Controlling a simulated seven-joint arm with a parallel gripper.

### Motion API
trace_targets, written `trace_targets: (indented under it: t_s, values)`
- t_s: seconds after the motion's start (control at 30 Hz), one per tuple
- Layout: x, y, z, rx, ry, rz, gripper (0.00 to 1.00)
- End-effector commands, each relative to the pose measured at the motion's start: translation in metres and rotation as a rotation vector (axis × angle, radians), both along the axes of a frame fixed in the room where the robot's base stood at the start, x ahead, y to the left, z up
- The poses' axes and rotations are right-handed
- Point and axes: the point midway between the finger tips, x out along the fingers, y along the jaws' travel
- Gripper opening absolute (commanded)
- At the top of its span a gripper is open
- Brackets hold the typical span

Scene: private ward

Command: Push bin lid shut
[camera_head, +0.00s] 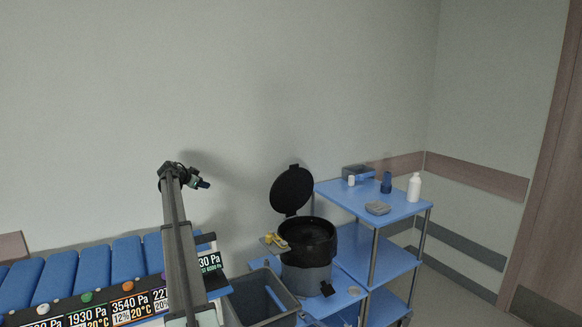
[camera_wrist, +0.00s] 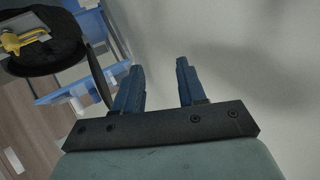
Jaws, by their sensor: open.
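The bin (camera_head: 306,272) has a grey body and a wide black rim, and stands on a blue surface. Its round black lid (camera_head: 292,190) is open, standing steeply tilted up at the back of the rim. In the wrist view the dark bin (camera_wrist: 62,58) is at the upper left, and the lid (camera_wrist: 98,78) seems to show as a thin dark edge beside the left finger. My gripper (camera_head: 203,184) is raised to the left of the lid, apart from it in the head view. In the wrist view my gripper (camera_wrist: 158,78) has its two blue fingers spread, with nothing between them.
A yellow item (camera_head: 276,241) sits on a small holder at the bin's left rim. A grey open container (camera_head: 262,298) stands at front left.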

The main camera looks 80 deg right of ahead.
Motion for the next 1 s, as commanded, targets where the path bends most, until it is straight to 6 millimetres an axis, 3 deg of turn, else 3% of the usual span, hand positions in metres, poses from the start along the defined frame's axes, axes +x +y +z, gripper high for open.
trace_targets:
  t_s: [0.03, 0.2, 0.3, 0.4, 0.5, 0.63, 1.0]
  values:
    - [-0.036, -0.028, 0.013, -0.010, 0.032, -0.060, 0.40]
    - [-0.148, -0.089, 0.048, -0.034, 0.140, -0.243, 0.40]
    - [-0.201, -0.111, 0.066, -0.042, 0.188, -0.331, 0.40]
    - [-0.240, -0.124, 0.078, -0.047, 0.224, -0.396, 0.40]
    - [-0.264, -0.131, 0.086, -0.050, 0.245, -0.433, 0.40]
    - [-0.276, -0.136, 0.088, -0.051, 0.256, -0.452, 0.40]
    - [-0.307, -0.173, 0.068, -0.050, 0.256, -0.453, 0.40]
